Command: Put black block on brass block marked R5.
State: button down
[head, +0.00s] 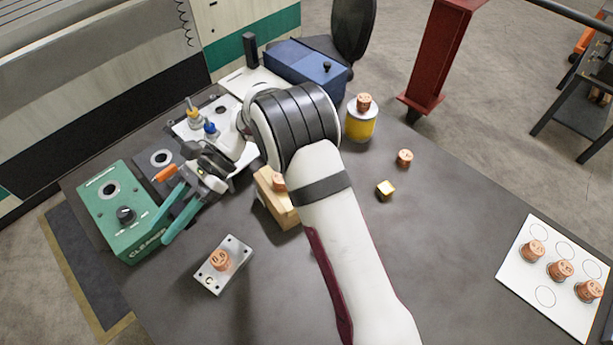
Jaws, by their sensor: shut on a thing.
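My gripper (172,217) is at the left, low in front of the green cleaner box (104,192), with its teal fingers pointing down and left. I see no loose black block clearly on the table.
A silver plate (207,279) with a copper weight (220,260) lies at the front left. A wooden block (277,205) is beside my arm. Behind stand a yellow can (361,125) and blue box (305,62). A white card (549,307) with several copper weights lies right.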

notch_tip(320, 180, up, 5)
jog(key=w+d+m+t+y, duration=0.2)
jog(key=w+d+m+t, duration=0.2)
jog(key=w+d, duration=0.5)
jog(key=w+d+m+t+y, duration=0.2)
jog(key=w+d+m+t, duration=0.25)
jog(key=d, duration=0.75)
jog(key=s+d+m+t+h, duration=0.15)
jog(key=d+m+t, duration=0.35)
jog(key=d, duration=1)
jog(key=s+d+m+t+h, duration=0.15)
jog(key=d+m+t, duration=0.4)
jog(key=d, duration=1.05)
jog(key=h, duration=0.1)
send_over(385, 190)
jog(key=w+a, duration=0.1)
jog(key=w, duration=0.1)
notch_tip(385, 190, down, 12)
jog(key=f, duration=0.3)
jog(key=shift+w+a+f+n, duration=0.3)
jog(key=shift+w+f+n, duration=0.1)
jog(key=shift+f, duration=0.25)
